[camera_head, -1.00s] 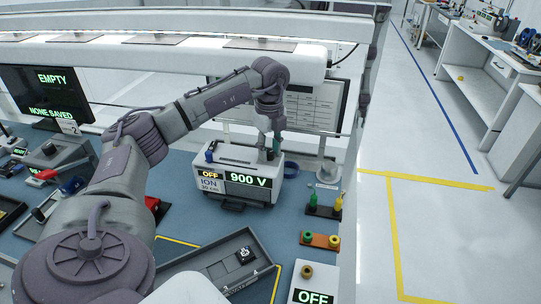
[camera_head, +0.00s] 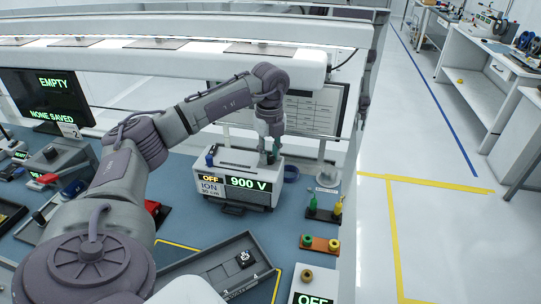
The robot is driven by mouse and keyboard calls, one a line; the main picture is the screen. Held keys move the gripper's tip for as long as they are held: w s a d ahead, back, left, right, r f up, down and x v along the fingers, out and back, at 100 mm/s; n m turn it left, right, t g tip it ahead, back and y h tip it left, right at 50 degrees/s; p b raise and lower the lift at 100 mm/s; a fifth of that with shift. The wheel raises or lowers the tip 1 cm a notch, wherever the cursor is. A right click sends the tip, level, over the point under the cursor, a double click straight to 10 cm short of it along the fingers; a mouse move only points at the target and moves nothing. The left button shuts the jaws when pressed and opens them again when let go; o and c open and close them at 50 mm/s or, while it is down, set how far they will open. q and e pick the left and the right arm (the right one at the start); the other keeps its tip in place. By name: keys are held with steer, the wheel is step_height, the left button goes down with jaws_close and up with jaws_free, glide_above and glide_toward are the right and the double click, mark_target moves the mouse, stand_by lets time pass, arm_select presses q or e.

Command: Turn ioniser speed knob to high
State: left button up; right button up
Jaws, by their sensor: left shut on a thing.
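The ioniser (camera_head: 237,184) is a white box on the blue-grey bench mat. Its front shows "OFF", "ION" and a green "900 V" display. A small blue knob or switch (camera_head: 210,158) stands at its top left. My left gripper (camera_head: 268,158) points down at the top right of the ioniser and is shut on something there. The held part is mostly hidden by the fingers, so I cannot tell its setting; it may be the speed knob. My right gripper is not in view.
A tray (camera_head: 226,264) with a black knob lies in front. Green and yellow tools (camera_head: 324,212) stand on the right, beside an orange block (camera_head: 320,243). A box showing "OFF" (camera_head: 314,280) is at the bottom. A monitor (camera_head: 46,95) stands at left.

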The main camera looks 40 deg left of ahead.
arm_select(q)
steer(key=shift+m, duration=0.8)
steer(key=o, duration=0.7)
steer(key=shift+c, duration=0.2)
steer(key=shift+r, duration=0.15)
step_height(320, 180, up, 5)
steer(key=p, duration=0.4)
steer(key=shift+s+f, duration=0.1)
steer(key=shift+f, duration=0.1)
